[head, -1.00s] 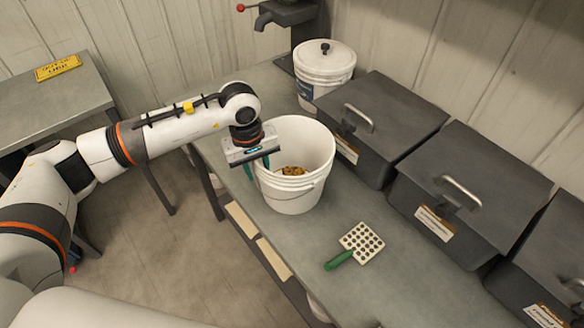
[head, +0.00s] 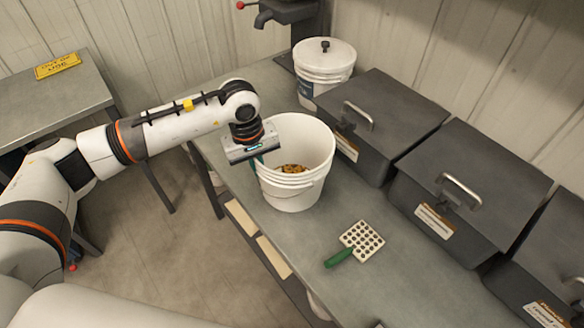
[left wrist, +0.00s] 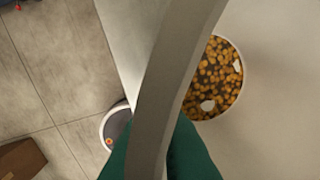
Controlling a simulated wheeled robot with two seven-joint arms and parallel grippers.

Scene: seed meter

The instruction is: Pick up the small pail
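The small white pail (head: 295,189) stands upright at the bench's left edge, with orange-brown kernels (head: 291,169) at its bottom. My left gripper (head: 257,163) points down at the pail's left rim. In the left wrist view, the pail's rim (left wrist: 172,72) runs between the two green fingers (left wrist: 165,160), which press close on both sides of it. The kernels show inside the pail (left wrist: 215,78). I cannot tell whether the pail's base is clear of the bench. My right gripper is not in view.
A lidded white bucket (head: 325,62) stands behind the pail. Dark lidded bins (head: 380,115) with handles line the wall to the right. A green-handled perforated scoop (head: 360,242) lies on the bench in front. A side table (head: 50,100) with a yellow sign stands at left.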

